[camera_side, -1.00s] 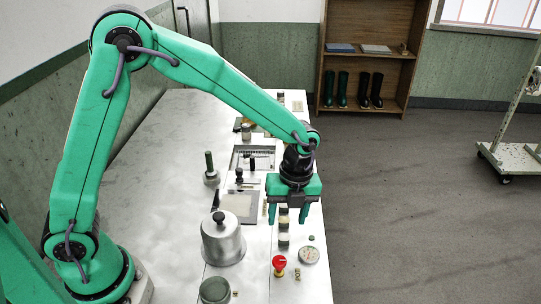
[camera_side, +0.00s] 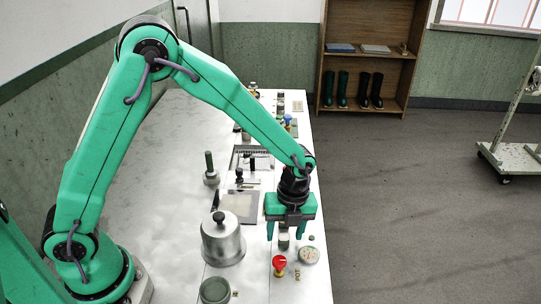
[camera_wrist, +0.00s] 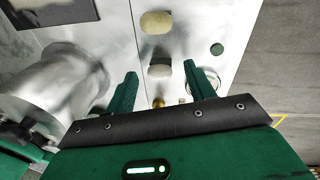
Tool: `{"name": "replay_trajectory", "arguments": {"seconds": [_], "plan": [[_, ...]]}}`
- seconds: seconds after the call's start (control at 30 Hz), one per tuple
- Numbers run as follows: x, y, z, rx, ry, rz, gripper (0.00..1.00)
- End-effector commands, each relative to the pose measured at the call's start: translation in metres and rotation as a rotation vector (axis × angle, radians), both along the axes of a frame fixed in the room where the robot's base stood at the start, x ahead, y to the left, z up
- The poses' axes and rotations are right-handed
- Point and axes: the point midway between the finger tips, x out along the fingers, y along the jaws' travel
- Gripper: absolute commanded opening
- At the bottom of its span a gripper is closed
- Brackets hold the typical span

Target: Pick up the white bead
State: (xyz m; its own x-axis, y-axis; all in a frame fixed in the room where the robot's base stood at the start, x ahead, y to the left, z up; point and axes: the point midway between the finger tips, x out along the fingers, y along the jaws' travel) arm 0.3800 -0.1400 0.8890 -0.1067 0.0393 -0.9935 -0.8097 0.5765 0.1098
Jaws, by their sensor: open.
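My gripper (camera_side: 285,238) is open and points down over the right part of the metal table. In the wrist view my gripper (camera_wrist: 160,74) has one finger on each side of a whitish, rounded piece (camera_wrist: 160,65), which looks like the white bead. The fingers appear apart from it. A cream oval piece (camera_wrist: 156,22) lies just beyond it in the wrist view. In the side view a short pale and dark piece (camera_side: 284,243) shows between the fingers, partly hidden; I cannot tell its exact height against the fingertips.
A metal lidded pot (camera_side: 222,243) stands close left of my gripper. A red knob (camera_side: 279,264), a round dial (camera_side: 309,256) and a small brass piece (camera_side: 297,273) are nearby in front. A small green disc (camera_wrist: 217,49) lies to the right.

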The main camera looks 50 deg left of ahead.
Motion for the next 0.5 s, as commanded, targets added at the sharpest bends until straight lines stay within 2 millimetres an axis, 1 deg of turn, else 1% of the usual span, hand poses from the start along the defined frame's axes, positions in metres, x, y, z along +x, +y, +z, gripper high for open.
{"name": "replay_trajectory", "arguments": {"seconds": [0.27, 0.37, 0.5], "plan": [[0.0, 0.0, 0.0004, 0.0, 0.0, 0.0, 0.54], [0.0, 0.0, 0.0004, 0.0, 0.0, 0.0, 0.36], [0.0, 0.0, 0.0004, 0.0, 0.0, 0.0, 0.09]]}}
